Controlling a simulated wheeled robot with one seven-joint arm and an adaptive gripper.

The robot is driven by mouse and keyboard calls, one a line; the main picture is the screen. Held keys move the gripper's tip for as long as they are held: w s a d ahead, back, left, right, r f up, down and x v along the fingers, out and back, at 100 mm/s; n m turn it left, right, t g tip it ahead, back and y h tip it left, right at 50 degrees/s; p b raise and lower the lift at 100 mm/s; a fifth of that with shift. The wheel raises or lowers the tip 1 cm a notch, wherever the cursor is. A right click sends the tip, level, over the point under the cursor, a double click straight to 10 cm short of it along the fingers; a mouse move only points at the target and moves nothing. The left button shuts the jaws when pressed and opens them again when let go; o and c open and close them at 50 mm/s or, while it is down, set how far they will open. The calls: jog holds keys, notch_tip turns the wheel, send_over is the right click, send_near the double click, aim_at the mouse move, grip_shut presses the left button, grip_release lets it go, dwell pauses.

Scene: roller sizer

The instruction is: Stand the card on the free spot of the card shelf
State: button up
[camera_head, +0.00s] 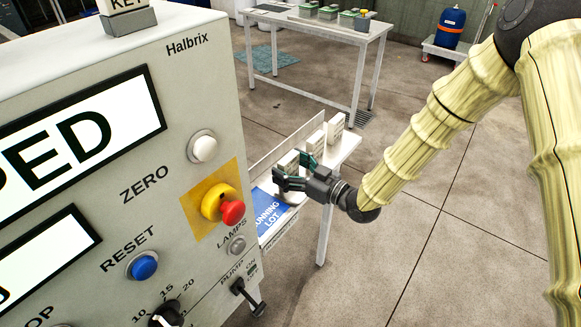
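The card shelf (343,149) is a narrow white ledge with a low back wall, partly hidden behind the control panel. Several pale upright pieces stand along it, one at its far end (335,128) and one nearer (311,145). A blue piece lettered "RUNNING LOT" (268,212) shows at the shelf's near end; I cannot tell if it is a loose card or a fixed sign. My gripper (292,168) is over the shelf, its dark fingers beside a pale piece (288,161). I cannot tell whether they hold it.
A large grey control panel (180,75) marked "Halbrix", with a red emergency knob (232,212), fills the left and hides part of the shelf. A white table (300,23) with green boxes stands behind. A blue drum (450,27) sits on a cart. Floor at right is clear.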

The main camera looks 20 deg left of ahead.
jog(key=shift+r, duration=0.1)
jog(key=shift+r, duration=0.15)
jog(key=b+v, duration=0.2)
jog(key=v, duration=1)
jog(key=shift+b, duration=0.4)
